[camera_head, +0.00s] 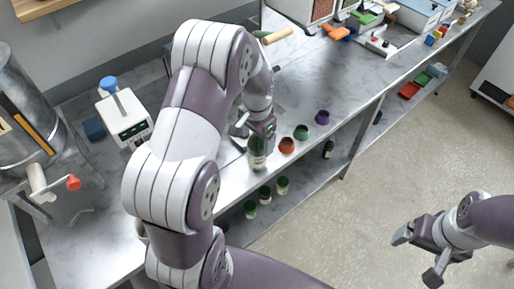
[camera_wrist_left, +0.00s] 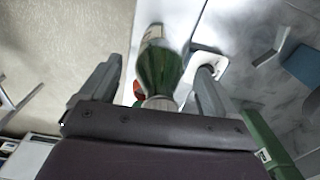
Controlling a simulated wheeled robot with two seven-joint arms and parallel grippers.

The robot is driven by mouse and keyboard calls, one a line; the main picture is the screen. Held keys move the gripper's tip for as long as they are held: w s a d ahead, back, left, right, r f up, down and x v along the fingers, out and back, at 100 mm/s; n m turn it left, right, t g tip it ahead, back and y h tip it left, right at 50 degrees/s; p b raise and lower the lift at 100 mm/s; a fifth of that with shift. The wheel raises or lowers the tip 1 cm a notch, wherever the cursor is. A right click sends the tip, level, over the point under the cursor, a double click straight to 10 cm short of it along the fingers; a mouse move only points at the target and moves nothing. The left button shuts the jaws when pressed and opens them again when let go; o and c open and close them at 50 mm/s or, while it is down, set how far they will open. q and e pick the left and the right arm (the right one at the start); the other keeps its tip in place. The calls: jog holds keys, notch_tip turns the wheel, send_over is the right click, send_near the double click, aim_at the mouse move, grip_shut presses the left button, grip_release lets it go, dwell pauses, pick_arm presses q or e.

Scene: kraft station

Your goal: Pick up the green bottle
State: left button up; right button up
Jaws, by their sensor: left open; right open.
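The green bottle (camera_head: 258,158) stands near the front edge of the marble counter (camera_head: 226,176), with a pale label. My left gripper (camera_head: 256,132) is above it, its fingers near the bottle's upper part. In the left wrist view, the green bottle (camera_wrist_left: 160,68) lies between the two spread fingers of my left gripper (camera_wrist_left: 152,88), with visible gaps at both sides. Its top is partly hidden by the gripper body. My right gripper (camera_head: 418,257) is open and empty over the floor, at the lower right.
Red (camera_head: 287,146), green (camera_head: 301,132) and purple (camera_head: 323,117) round items stand right of the bottle along the counter edge. Several green-topped bottles (camera_head: 265,194) stand on the lower shelf. A white device with a blue top (camera_head: 125,118) stands at left.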

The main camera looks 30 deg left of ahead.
pick_arm(q)
jog(key=shift+s, duration=0.1)
jog(key=shift+c, duration=0.6)
grip_shut()
